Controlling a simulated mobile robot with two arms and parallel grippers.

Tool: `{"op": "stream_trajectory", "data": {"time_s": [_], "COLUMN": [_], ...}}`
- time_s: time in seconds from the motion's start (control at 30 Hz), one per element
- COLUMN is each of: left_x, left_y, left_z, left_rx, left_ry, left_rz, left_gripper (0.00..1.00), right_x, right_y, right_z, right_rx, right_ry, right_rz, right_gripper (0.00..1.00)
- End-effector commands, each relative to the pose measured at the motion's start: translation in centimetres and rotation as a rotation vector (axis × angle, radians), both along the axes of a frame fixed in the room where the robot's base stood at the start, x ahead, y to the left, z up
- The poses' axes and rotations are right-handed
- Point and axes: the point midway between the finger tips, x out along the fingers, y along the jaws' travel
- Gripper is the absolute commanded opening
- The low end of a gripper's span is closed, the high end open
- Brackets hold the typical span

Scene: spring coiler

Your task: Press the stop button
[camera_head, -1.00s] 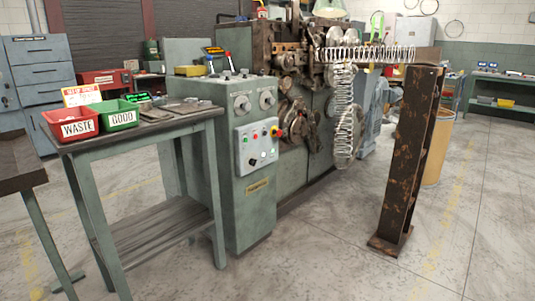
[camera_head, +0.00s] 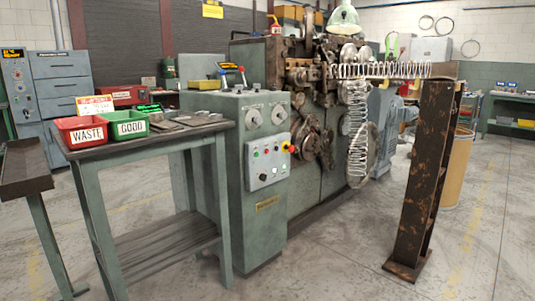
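The green spring coiler machine (camera_head: 330,185) stands in the middle of the head view. On its front cabinet (camera_head: 255,215) is a light grey control panel (camera_head: 266,168) with small coloured buttons and lamps. A larger red button on a yellow base (camera_head: 289,148) sits at the panel's upper right corner. A small red button or lamp (camera_head: 265,152) is on the panel's upper row. I cannot read the labels, so I cannot tell which one is the stop button. Neither of my grippers is in view.
A green side table (camera_head: 160,143) with a red WASTE bin (camera_head: 82,133) and a green GOOD bin (camera_head: 126,125) stands left of the cabinet. A rusty steel post (camera_head: 424,185) stands at right under a long spring (camera_head: 383,69). The floor before the cabinet is clear.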

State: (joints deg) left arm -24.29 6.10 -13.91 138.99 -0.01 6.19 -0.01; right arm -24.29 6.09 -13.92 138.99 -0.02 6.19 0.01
Motion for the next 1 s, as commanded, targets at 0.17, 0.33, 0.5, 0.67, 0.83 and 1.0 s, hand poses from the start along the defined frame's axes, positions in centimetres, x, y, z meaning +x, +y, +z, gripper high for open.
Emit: {"op": "stream_trajectory", "data": {"time_s": [0.17, 0.33, 0.5, 0.67, 0.83, 1.0], "left_x": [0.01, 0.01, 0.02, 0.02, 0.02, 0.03], "left_y": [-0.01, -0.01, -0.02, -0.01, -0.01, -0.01], "left_z": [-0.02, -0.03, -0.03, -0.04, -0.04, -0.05], "left_rx": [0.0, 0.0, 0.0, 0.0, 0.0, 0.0], "left_ry": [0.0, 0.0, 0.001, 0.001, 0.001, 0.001], "left_rz": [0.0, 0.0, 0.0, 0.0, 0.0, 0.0], "left_gripper": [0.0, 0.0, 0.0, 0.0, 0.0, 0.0], "right_x": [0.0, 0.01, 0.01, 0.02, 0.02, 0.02], "right_y": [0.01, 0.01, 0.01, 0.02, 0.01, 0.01], "right_z": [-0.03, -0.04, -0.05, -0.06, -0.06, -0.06], "right_rx": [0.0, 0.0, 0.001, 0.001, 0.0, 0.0], "right_ry": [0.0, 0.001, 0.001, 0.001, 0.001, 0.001], "right_rz": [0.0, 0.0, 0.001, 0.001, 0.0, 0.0], "right_gripper": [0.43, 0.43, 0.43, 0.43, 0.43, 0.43]}}
